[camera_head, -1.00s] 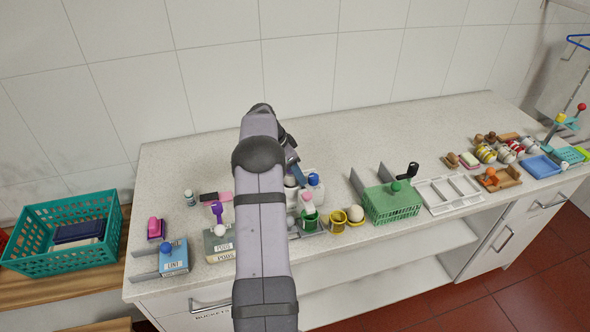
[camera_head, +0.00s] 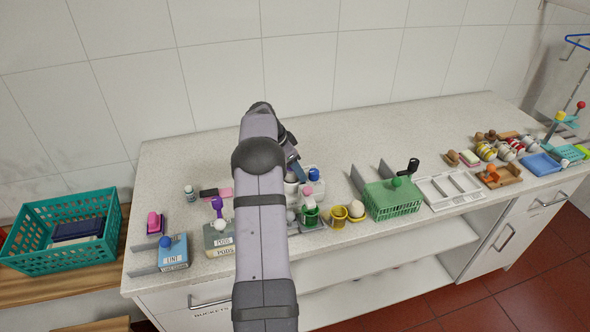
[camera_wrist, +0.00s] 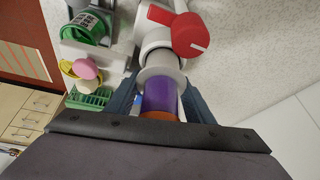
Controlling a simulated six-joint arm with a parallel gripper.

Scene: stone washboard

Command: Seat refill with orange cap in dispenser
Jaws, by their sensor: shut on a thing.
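In the wrist view my gripper (camera_wrist: 160,92) has its two blue-grey fingers on either side of a purple refill (camera_wrist: 161,98). An orange cap (camera_wrist: 158,115) shows at the refill's end nearest my palm. The refill's other end meets a white round opening of the dispenser (camera_wrist: 162,66); I cannot tell how deep it sits. A red knob (camera_wrist: 190,36) is on the dispenser, just beyond and right of that opening. In the head view my arm hides the refill and most of the dispenser; the gripper (camera_head: 294,168) shows only partly.
A blue-capped white bottle (camera_head: 314,176), a green cup (camera_head: 310,215) and a yellow cup (camera_head: 339,215) stand right of my arm. A green basket (camera_head: 392,205) is further right. A box labelled PODS (camera_head: 221,240) is left. The counter behind is clear.

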